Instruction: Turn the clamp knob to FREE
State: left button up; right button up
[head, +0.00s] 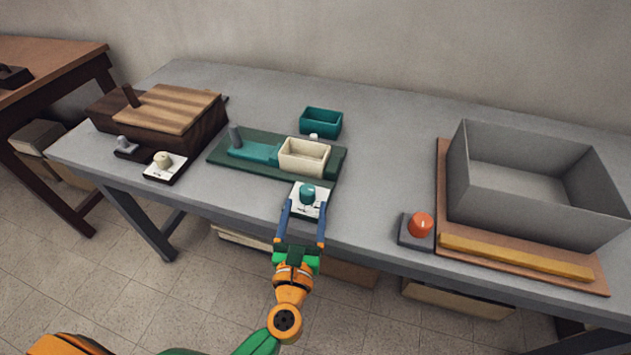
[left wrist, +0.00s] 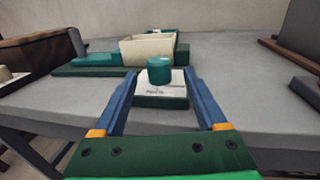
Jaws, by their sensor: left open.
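A teal round knob (head: 307,194) stands on a small white-topped block (head: 300,210) with dark marks at the table's front edge. The lettering is too small to read. My left gripper (head: 305,208) is open, its two blue fingers reaching to either side of this block from the front. In the left wrist view the knob (left wrist: 159,70) stands upright between the fingertips (left wrist: 160,78), with a gap on both sides. A cream knob (head: 162,160) on another white plate sits to the left, and an orange knob (head: 421,224) on a dark block to the right.
Behind the teal knob is a green board (head: 225,155) with a cream tray (head: 304,157). A teal bin (head: 321,122) stands behind it. A wooden box (head: 165,112) is at left, a large grey bin (head: 480,185) at right. Table between is clear.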

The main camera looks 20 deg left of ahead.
aim_at(306, 198)
pick_arm(q)
jog(key=w, duration=0.2)
jog(key=w+a, duration=0.1)
jog(key=w, duration=0.1)
jog(key=shift+w+r, duration=0.15)
jog(key=shift+w, duration=0.5)
jog(key=shift+s, duration=0.1)
grip_shut()
pick_arm(e)
jog(key=shift+s+r, duration=0.3)
jog(key=shift+r, duration=0.05)
